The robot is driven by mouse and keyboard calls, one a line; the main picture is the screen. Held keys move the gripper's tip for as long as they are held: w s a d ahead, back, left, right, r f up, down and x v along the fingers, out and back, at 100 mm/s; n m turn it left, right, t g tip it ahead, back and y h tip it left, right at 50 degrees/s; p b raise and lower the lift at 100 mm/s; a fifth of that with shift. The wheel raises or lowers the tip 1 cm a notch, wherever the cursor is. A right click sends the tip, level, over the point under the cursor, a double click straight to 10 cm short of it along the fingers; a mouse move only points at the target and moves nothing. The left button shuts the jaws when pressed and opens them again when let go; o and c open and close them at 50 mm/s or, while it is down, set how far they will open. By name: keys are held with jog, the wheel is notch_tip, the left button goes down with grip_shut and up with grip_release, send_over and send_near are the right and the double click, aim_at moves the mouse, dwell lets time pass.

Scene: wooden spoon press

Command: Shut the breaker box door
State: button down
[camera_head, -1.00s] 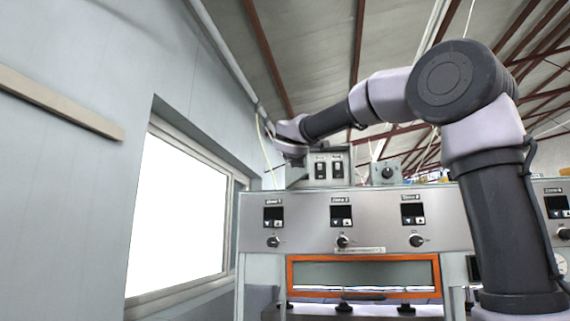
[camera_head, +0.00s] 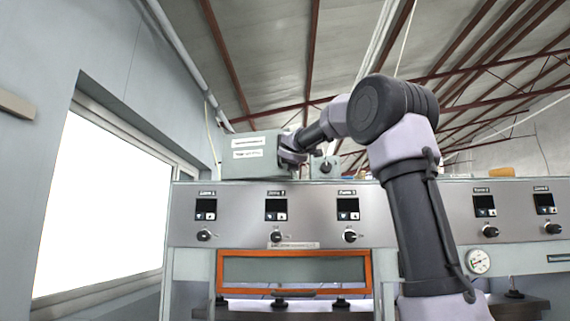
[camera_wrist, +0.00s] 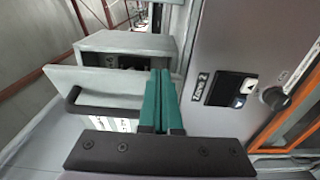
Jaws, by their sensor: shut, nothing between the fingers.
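The grey breaker box (camera_wrist: 125,45) sits on top of the machine. Its door (camera_head: 252,157), a grey panel with two white labels, covers its front in the head view. In the wrist view the door (camera_wrist: 85,82) stands partly open, with a gap to the dark interior. A black handle (camera_wrist: 72,100) is on its face. My gripper (camera_wrist: 158,90) is shut and empty, its green fingers at the door's right side; I cannot tell whether they touch. In the head view my gripper (camera_head: 288,157) is at the door's right edge, its fingertips mostly hidden. The breaker switches are hidden there.
A small grey knob box (camera_head: 325,167) stands right of the breaker box. Below is the machine's front panel (camera_head: 240,215) with displays and knobs, and an orange-framed window (camera_head: 295,270). A wall with a bright window (camera_head: 95,200) is on the left.

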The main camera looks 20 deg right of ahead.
jog(key=shift+w+d, duration=0.45)
jog(key=shift+w, duration=0.25)
jog(key=shift+w+d, duration=0.4)
jog(key=shift+w, duration=0.25)
jog(key=shift+w+d, duration=0.45)
jog(key=shift+w, duration=0.25)
